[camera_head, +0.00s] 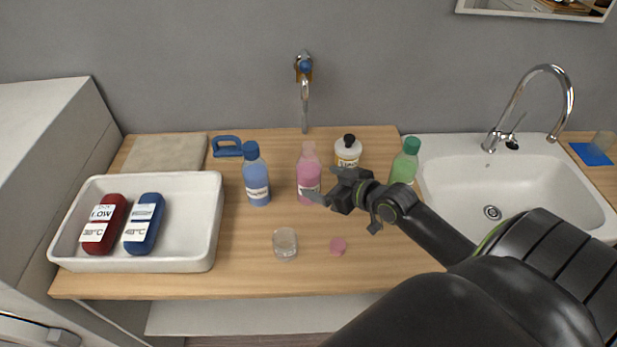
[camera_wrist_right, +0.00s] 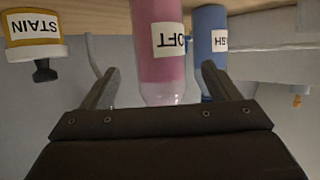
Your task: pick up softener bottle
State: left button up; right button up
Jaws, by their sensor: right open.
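The softener bottle (camera_head: 307,182) is pink and stands upright on the wooden counter. It also shows in the right wrist view (camera_wrist_right: 160,65), upside down, with a white label reading "OFT" in part. My right gripper (camera_head: 323,185) is open beside the bottle, coming from the right. In the right wrist view its two fingers (camera_wrist_right: 161,78) appear on either side of the bottle; I cannot tell whether they touch it. My left gripper is not in view.
A blue bottle (camera_head: 256,176) stands close left of the softener. A white stain bottle (camera_head: 347,152) and a green bottle (camera_head: 405,163) stand to the right. A glass jar (camera_head: 285,243) and pink disc (camera_head: 338,246) are in front. A white tray (camera_head: 215,225) holds two bottles; a sink (camera_head: 470,170) is right.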

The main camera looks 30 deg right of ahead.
aim_at(309, 178)
jog(key=shift+p+x, duration=0.7)
jog(key=shift+x, duration=2.45)
jog(key=shift+s+f, duration=0.1)
jog(key=c, duration=1.3)
